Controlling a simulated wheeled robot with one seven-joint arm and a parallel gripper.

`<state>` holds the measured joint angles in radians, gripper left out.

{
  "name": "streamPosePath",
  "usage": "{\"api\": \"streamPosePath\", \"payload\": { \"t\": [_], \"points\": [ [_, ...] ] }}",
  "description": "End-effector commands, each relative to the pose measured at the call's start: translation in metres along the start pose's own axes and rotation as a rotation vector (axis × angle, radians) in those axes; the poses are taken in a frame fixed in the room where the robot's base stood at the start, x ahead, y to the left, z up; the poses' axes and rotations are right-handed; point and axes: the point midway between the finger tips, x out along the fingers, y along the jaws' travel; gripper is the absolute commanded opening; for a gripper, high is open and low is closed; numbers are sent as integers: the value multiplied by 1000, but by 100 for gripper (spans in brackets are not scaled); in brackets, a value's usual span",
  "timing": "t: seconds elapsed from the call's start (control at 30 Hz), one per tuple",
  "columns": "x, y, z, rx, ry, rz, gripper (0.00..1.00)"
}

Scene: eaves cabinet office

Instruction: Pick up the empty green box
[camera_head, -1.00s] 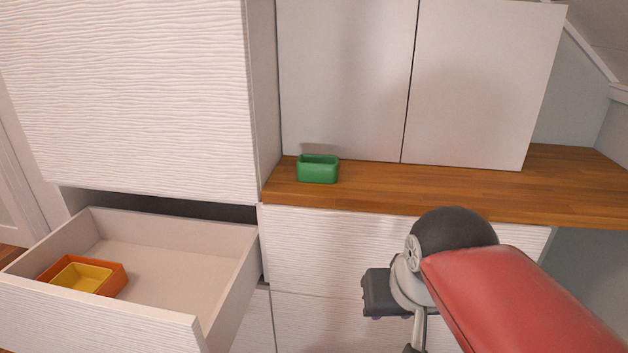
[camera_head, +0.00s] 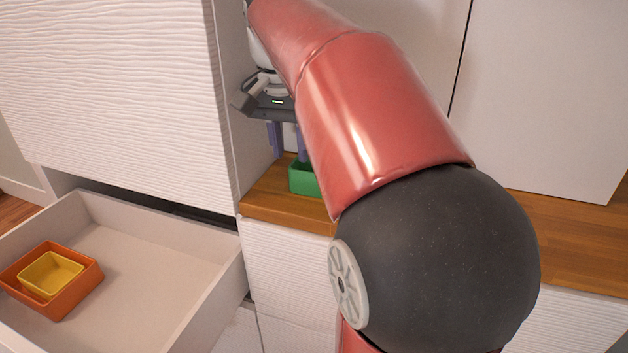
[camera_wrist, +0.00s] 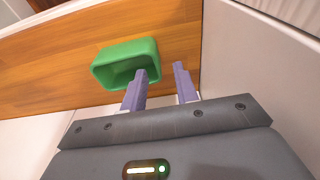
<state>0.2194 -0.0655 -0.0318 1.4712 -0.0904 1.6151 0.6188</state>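The green box (camera_head: 303,178) stands upright on the wooden counter, partly hidden by my red arm in the head view. In the wrist view the green box (camera_wrist: 126,62) shows its open top and an empty inside. My gripper (camera_head: 287,154) points down above the counter at the box's left end. In the wrist view my gripper (camera_wrist: 160,82) is open with a gap between its fingers. One finger overlaps the box's opening and the other is outside it, over bare wood. Nothing is between the fingertips except perhaps the box wall; contact cannot be told.
The wooden counter (camera_head: 268,203) meets a tall white cabinet (camera_head: 120,90) close to my gripper's left. An open drawer (camera_head: 150,265) below holds an orange box (camera_head: 64,304) with a yellow box (camera_head: 50,271) inside. White cabinet doors (camera_head: 540,90) stand behind the counter.

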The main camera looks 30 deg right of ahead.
Motion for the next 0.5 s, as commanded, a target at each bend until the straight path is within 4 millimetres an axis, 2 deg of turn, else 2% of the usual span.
{"api": "streamPosePath", "payload": {
  "t": [0.2, 0.5],
  "points": [
    [34, 3, 2, 0, -1, 0, 30],
    [41, 3, 2, -1, 1, -1, 30]
  ]
}}
